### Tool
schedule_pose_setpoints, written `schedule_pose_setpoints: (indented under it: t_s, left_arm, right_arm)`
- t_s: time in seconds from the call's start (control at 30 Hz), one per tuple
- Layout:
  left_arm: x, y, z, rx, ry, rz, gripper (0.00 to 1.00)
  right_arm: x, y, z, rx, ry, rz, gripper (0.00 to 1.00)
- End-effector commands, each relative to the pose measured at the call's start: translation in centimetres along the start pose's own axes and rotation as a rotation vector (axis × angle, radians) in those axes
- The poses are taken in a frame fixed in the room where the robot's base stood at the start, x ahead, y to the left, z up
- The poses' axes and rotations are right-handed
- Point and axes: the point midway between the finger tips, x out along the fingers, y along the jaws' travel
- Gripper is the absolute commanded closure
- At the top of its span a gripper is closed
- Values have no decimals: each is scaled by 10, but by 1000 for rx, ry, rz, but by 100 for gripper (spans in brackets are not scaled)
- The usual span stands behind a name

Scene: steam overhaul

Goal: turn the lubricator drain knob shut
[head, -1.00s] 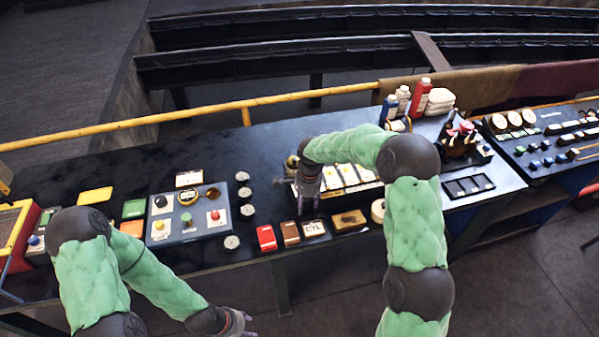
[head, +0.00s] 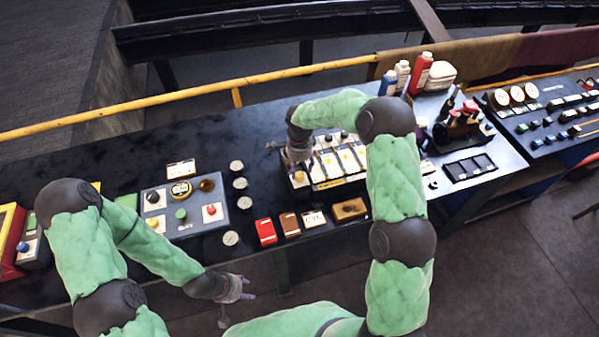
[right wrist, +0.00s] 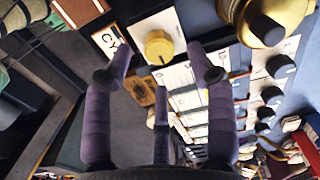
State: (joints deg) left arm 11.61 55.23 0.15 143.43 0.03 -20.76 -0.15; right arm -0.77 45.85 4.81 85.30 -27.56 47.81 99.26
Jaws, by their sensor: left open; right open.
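A row of black knobs (right wrist: 281,66) runs along the right side there. I cannot tell which knob is the drain. My left gripper (head: 238,290) is open and empty in front of the bench.
A blue-grey control panel (head: 183,208) and round gauges (head: 238,183) stand left of the lubricator. A red block (head: 265,231), a brown block (head: 290,224) and a brass-coloured plate (head: 350,208) lie along the front edge. Bottles (head: 420,73) stand at the back right.

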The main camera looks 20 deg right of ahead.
Motion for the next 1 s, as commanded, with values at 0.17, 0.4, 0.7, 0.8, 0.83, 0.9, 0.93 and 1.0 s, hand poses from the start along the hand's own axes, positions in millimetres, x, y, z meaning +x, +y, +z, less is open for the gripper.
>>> schedule_pose_setpoints:
  t_s: [0.17, 0.4, 0.7, 0.8, 0.83, 0.9, 0.93, 1.0]
  left_arm:
    - [-2, 1, 0, 0, 0, 0, 52]
    - [-3, 1, 0, 0, 0, 0, 52]
    - [-3, 1, 0, 0, 0, 0, 52]
    - [-3, 1, 0, 0, 0, 0, 52]
    - [-3, 1, 0, 0, 0, 0, 52]
    - [-3, 1, 0, 0, 0, 0, 52]
    - [-3, 1, 0, 0, 0, 0, 52]
    - [-3, 1, 0, 0, 0, 0, 52]
  right_arm:
    - [25, 1, 0, -1, 0, 2, 44]
    - [39, 0, 0, 0, 0, 0, 44]
    - [40, 0, 0, 0, 0, -1, 55]
    - [39, 0, 0, 0, 0, -1, 83]
    - [39, 0, 0, 0, 0, -1, 92]
    - [39, 0, 0, 0, 0, -1, 100]
    - [40, 0, 0, 0, 0, -1, 100]
    - [40, 0, 0, -1, 0, -1, 100]
